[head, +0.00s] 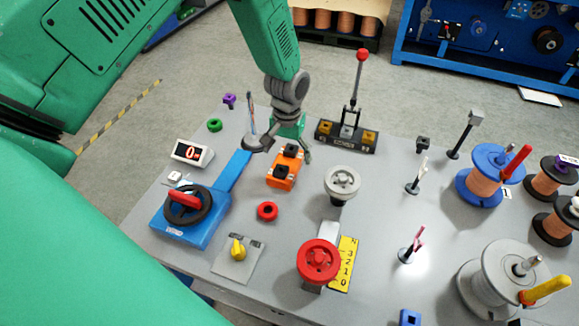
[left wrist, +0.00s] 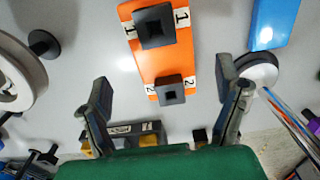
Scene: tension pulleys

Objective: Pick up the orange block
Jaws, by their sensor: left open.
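The orange block (head: 281,183) lies on the grey table near its far side. It has two black square pegs on top and white labels reading 1 and 2, clear in the left wrist view (left wrist: 172,63). My left gripper (head: 279,152) is just above and behind the far end of the block. In the left wrist view my left gripper (left wrist: 162,80) is open, with one finger on each side of the block's end labelled 2. Nothing is between the fingers in their grip, and I see no contact with the block. My right gripper is not in view.
A blue hand-wheel unit (head: 190,233) stands left of the block, and a red ring (head: 267,211) lies in front. A black lever base (head: 346,136) is behind to the right. A grey wheel (head: 342,182) stands to the right. Large spools (head: 490,177) fill the right side.

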